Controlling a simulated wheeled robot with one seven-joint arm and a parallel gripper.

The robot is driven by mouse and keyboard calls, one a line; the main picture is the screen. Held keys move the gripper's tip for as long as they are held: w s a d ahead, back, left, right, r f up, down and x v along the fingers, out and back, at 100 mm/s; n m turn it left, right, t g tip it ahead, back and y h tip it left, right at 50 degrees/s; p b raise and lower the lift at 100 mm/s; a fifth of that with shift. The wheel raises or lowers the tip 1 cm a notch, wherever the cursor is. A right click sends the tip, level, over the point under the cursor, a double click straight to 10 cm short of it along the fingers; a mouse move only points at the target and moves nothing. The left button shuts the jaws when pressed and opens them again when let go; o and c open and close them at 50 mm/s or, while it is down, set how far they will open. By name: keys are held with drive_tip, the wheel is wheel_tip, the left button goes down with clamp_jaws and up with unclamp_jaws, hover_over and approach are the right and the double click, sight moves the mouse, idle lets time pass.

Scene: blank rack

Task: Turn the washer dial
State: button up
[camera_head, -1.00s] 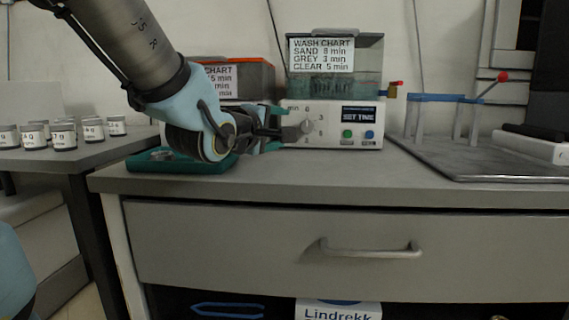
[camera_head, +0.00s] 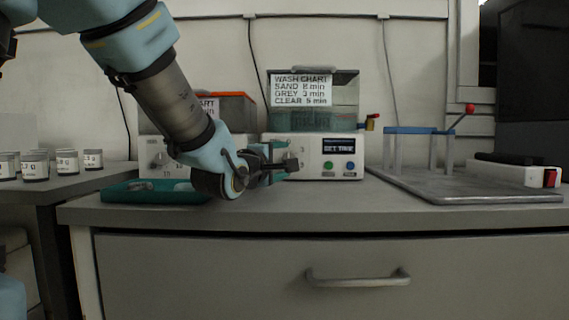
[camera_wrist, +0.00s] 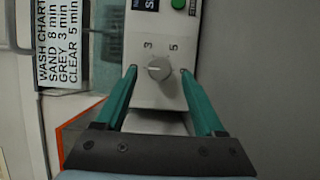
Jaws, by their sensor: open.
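My gripper (camera_wrist: 159,73) is open, with one teal finger on each side of the dial and small gaps visible. In the head view my gripper (camera_head: 284,164) is at the left of the washer's front panel and hides the dial there.
A second washer (camera_head: 158,155) with an orange-rimmed tank stands to the left, partly behind my arm. A teal tray (camera_head: 128,192) lies below it. A grey tray (camera_head: 440,188) with a blue-topped rack (camera_head: 412,131) is at the right. Jars (camera_head: 66,163) stand far left.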

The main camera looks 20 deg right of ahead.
drive_tip(key=shift+x, duration=1)
clamp_jaws()
